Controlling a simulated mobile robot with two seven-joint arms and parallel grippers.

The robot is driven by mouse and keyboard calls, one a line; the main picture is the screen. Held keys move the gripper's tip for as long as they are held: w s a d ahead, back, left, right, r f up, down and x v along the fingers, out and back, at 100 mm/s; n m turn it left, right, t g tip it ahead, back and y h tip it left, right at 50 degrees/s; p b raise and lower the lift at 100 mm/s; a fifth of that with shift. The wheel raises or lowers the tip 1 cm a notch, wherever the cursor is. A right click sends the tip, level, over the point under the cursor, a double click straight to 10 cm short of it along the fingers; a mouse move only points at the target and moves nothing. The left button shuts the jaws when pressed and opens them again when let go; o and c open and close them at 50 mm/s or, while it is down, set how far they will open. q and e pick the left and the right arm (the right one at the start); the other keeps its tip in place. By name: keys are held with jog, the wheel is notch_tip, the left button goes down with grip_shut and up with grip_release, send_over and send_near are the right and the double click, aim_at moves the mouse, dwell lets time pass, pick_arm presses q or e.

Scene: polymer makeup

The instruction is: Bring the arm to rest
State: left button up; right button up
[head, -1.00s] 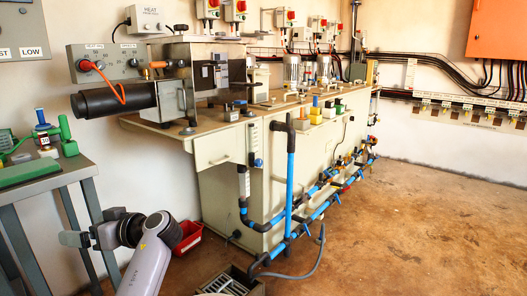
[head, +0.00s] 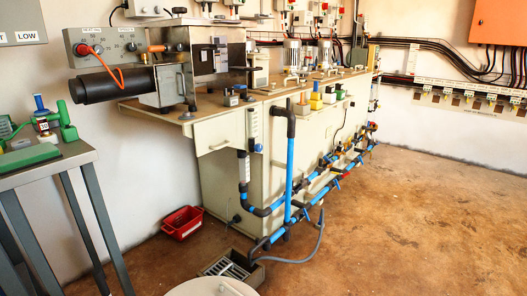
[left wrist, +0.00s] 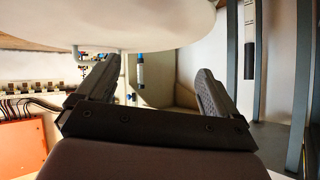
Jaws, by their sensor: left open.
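My left gripper (left wrist: 155,95) shows in the left wrist view with its two dark fingers wide apart and nothing between them. A pale rounded surface (left wrist: 110,25) fills the top of that view, beyond the fingers; it is probably part of my own body. The left arm is not in the head view now. My right gripper is in neither view.
A grey machine bench (head: 225,180) with blue pipes (head: 290,170) stands along the wall. A red bin (head: 182,222) and a grated drain box (head: 232,268) are on the floor. A grey metal table (head: 45,172) stands at the left. The floor at right is clear.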

pick_arm(q)
jog(key=s+d+r+m+h, duration=0.2)
jog(key=s+d+r+h, duration=0.25)
jog(key=s+d, duration=0.4)
jog(key=s+a+r+p, duration=0.1)
jog(key=r+p, duration=0.3)
jog(key=p, duration=0.4)
jog(key=s+a+r+n+y+p, duration=0.1)
jog(key=a+r+p, duration=0.3)
jog(key=p, duration=0.5)
jog(key=s+a+r+p, duration=0.2)
jog(key=r+p, duration=0.3)
jog(key=p, duration=0.3)
jog(key=shift+a+g+y+p, duration=0.3)
jog(key=shift+g+y+p, duration=0.05)
jog(key=shift+g, duration=0.05)
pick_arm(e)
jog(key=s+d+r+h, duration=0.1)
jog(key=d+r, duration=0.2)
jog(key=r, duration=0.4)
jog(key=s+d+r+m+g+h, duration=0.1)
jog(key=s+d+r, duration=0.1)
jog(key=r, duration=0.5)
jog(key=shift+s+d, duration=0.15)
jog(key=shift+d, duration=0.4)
